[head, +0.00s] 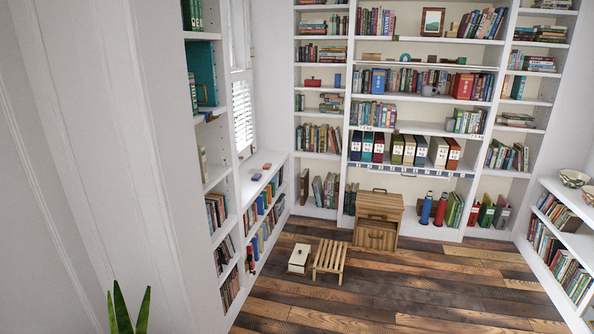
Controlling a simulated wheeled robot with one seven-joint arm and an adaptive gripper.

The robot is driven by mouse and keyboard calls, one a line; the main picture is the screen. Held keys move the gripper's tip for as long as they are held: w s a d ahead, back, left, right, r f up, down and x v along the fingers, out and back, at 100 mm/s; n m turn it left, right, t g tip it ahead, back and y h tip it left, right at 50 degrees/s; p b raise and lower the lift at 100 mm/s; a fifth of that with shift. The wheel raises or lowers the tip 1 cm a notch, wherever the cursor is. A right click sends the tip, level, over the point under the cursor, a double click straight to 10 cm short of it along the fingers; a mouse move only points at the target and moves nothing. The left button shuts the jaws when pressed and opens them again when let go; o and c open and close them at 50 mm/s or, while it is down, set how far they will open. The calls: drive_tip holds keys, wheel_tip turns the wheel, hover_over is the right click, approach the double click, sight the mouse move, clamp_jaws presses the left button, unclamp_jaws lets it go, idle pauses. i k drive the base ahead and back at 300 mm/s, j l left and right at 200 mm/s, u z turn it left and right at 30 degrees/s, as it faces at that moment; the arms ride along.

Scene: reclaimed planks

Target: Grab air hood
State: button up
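I cannot pick out anything that is clearly an air hood in the head view. Many small things on the shelves are too small to tell apart. My gripper is not in view, so I cannot tell its state or what it is near.
White bookshelves (483,42) line the back wall and both sides. A wooden cabinet (377,220), a slatted stool (330,259) and a white box (299,259) stand on the plank floor (420,285). Plant leaves (128,312) rise at lower left. The floor at right centre is clear.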

sight(300, 256)
drive_tip(key=i+j, duration=0.15)
drive_tip(key=i, duration=0.9)
drive_tip(key=i+j, duration=0.15)
drive_tip(key=i, duration=0.95)
drive_tip(key=i+u, duration=0.25)
drive_tip(key=i, duration=0.35)
drive_tip(key=i+u, duration=0.3)
drive_tip(key=i, duration=0.3)
drive_tip(key=i+j, duration=0.2)
drive_tip(key=i, duration=0.15)
drive_tip(key=i+j, duration=0.25)
drive_tip(key=i, duration=0.15)
drive_tip(key=i+j+u, duration=0.1)
drive_tip(key=i, duration=0.25)
drive_tip(key=j, duration=0.1)
